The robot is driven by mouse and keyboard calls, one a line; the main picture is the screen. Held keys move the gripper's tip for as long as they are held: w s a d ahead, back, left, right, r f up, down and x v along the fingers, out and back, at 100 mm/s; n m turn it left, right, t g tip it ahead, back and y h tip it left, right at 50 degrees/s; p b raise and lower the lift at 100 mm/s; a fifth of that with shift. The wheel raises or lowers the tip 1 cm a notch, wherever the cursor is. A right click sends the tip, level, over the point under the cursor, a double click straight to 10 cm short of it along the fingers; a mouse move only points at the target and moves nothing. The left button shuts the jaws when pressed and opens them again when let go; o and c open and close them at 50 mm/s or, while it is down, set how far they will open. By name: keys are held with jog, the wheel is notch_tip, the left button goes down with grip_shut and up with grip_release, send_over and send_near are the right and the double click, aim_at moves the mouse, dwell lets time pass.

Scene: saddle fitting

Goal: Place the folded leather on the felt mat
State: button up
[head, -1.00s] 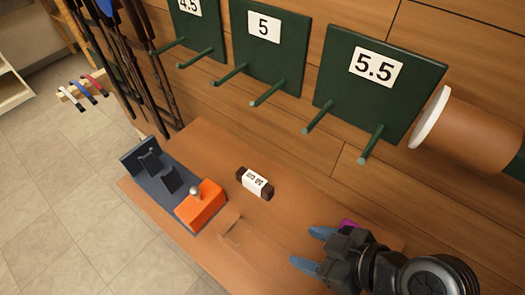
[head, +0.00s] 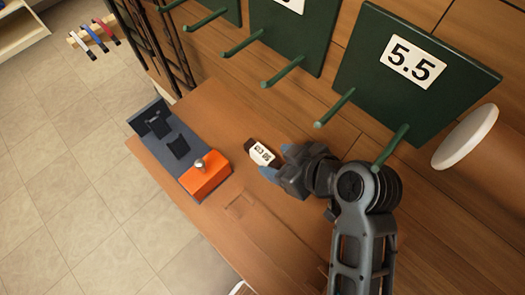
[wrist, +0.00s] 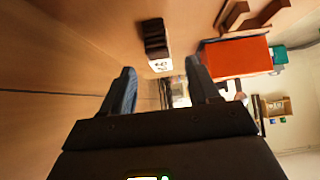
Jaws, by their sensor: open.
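A small dark brown bundle with a white printed band (head: 262,153), which looks like the folded leather, lies on the wooden bench top. My gripper (head: 276,162) is open, its blue fingers at the bundle's right end in the head view. In the wrist view the bundle (wrist: 155,38) lies ahead of my open gripper (wrist: 160,67), its white band roughly in line with the gap. I cannot tell if any part is between the fingers. I cannot clearly make out a felt mat; a faint brown square outline (head: 240,206) shows on the bench.
A dark blue-grey base (head: 160,148) with an orange block (head: 206,176) stands left of the bundle; the block also shows in the wrist view (wrist: 235,57). Green boards with pegs, one marked 5.5 (head: 412,62), hang behind the bench. The front bench area is clear.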

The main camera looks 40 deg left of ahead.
aim_at(263, 154)
jog(key=shift+a+f, duration=0.15)
jog(key=shift+a, duration=0.75)
jog(key=shift+x, duration=2.35)
jog(key=shift+c, duration=0.2)
grip_shut()
jog(key=shift+p, duration=0.3)
